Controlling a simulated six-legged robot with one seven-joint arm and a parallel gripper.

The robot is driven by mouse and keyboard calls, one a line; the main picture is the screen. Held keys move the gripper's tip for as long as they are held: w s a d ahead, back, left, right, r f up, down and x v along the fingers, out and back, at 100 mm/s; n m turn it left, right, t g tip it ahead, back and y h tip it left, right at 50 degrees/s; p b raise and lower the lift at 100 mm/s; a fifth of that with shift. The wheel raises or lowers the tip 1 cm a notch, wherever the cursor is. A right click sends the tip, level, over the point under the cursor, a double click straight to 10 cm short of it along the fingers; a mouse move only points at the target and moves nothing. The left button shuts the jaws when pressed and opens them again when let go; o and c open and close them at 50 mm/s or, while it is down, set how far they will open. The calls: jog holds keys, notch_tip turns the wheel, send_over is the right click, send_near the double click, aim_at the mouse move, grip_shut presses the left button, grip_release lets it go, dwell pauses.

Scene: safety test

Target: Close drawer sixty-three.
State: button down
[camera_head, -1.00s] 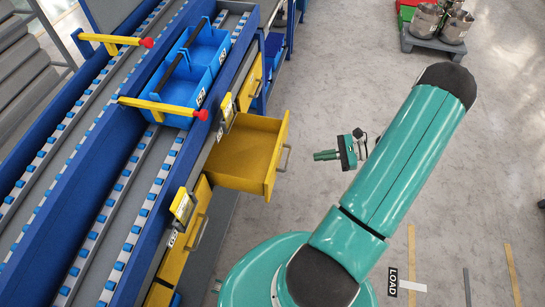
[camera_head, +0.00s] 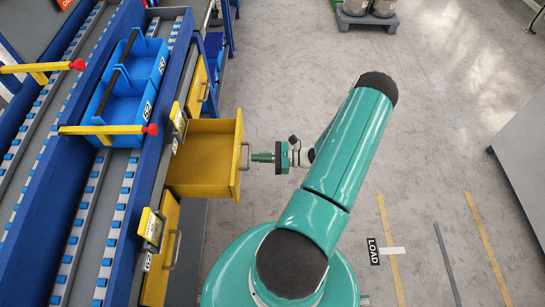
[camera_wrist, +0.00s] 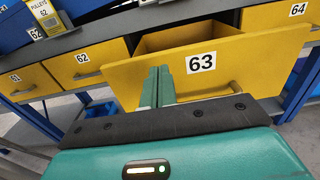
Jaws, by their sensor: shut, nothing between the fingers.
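Drawer 63 is a yellow drawer (camera_head: 205,165) standing pulled out from the blue conveyor frame in the head view. Its front panel, labelled 63, fills the middle of the wrist view (camera_wrist: 255,62), and its inside looks empty. A grey handle (camera_head: 246,156) is on the front. My gripper (camera_head: 254,157) is shut and empty, level with the handle and pointing at the drawer front. In the wrist view its green fingers (camera_wrist: 159,86) overlap the front left of the label and hide part of the handle. I cannot tell whether they touch.
Drawer 62 (camera_wrist: 90,58) and drawer 64 (camera_wrist: 280,14) flank it and look shut. Blue bins (camera_head: 122,95) sit on the conveyor above, with a yellow bar with a red knob (camera_head: 105,130). The grey floor to the right is mostly clear.

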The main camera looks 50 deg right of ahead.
aim_at(237, 157)
jog(key=shift+x, duration=2.4)
jog(key=x, duration=2.3)
jog(key=shift+s, duration=0.15)
jog(key=shift+a+r, duration=0.1)
jog(key=shift+a, duration=0.05)
